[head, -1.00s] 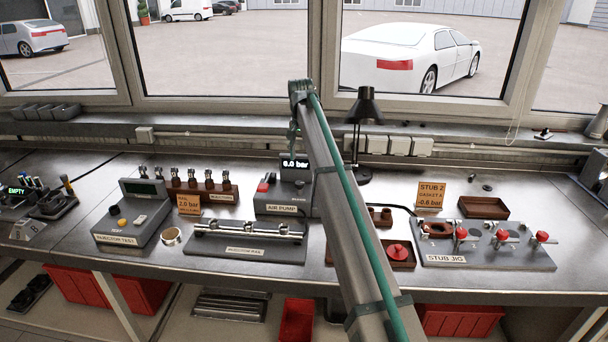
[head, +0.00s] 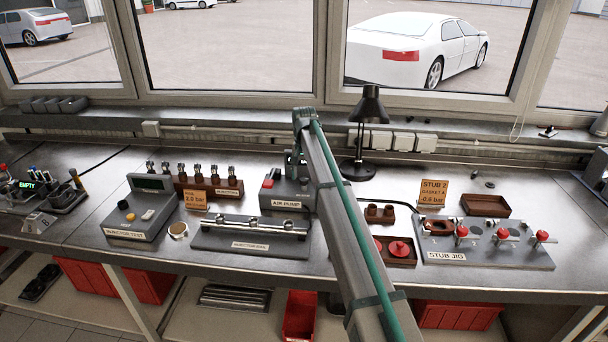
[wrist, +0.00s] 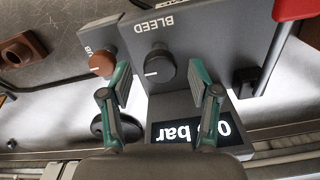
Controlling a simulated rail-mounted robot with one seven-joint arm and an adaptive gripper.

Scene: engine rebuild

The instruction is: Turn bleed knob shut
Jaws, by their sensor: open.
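The black bleed knob (wrist: 160,68) sits on the grey panel of the air pump, beside the upside-down label BLEED (wrist: 158,24) in the wrist view. My gripper (wrist: 160,74) is open, with one teal finger on each side of the knob in the picture. I cannot tell whether the fingers touch it. A lit bar display (wrist: 180,132) is below the knob in the wrist view, partly covered by a finger. In the head view the air pump (head: 285,204) stands at the back middle of the bench. My gripper (head: 295,160) is above its rear, mostly hidden by my arm.
A brown knob (wrist: 102,64) on a neighbouring panel is close to the left finger. A red part (wrist: 297,9) rises at the wrist view's upper right. The injector rail (head: 250,236) lies in front of the pump, and a desk lamp (head: 368,125) stands right of my arm.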

